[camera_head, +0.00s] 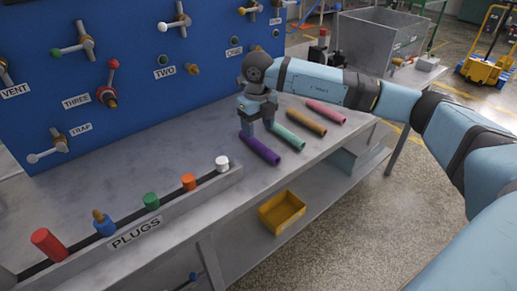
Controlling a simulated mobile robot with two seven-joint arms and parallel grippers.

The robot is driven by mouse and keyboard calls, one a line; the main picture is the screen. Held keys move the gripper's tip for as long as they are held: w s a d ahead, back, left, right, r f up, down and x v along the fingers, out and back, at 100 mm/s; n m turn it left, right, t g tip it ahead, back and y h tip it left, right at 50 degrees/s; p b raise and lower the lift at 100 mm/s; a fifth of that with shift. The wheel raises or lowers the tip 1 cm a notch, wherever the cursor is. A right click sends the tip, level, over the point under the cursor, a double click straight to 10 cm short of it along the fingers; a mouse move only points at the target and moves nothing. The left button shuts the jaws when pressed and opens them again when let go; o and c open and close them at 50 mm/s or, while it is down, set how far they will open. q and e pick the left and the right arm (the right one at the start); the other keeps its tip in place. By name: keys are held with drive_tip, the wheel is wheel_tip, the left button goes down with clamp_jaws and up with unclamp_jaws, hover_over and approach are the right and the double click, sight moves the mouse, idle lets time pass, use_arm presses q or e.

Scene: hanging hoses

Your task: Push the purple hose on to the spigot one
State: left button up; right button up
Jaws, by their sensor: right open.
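The purple hose (263,152) lies on the grey bench top, the leftmost of several short coloured hoses. My right gripper (259,127) points down over the hose's far end with its fingers apart. I cannot tell whether a finger touches the hose. The ONE label (235,51) is on the blue panel, above and left of the gripper. The spigot beside that label is too small and too close behind my wrist to make out clearly. My left gripper is out of view.
Green (288,137), orange-brown (307,122) and pink (326,112) hoses lie right of the purple one. Coloured plugs stand in the PLUGS rack (135,233) at the front left. A yellow bin (282,212) sits on the lower shelf. Valve handles stick out of the panel (130,90).

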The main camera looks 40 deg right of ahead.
sight(258, 143)
wheel_tip(258, 143, down, 7)
drive_tip(key=shift+r+b, duration=0.2)
drive_tip(key=shift+b, duration=0.4)
drive_tip(key=c, duration=1.1)
drive_tip(key=shift+o, duration=0.2)
drive_tip(key=shift+s, duration=0.1)
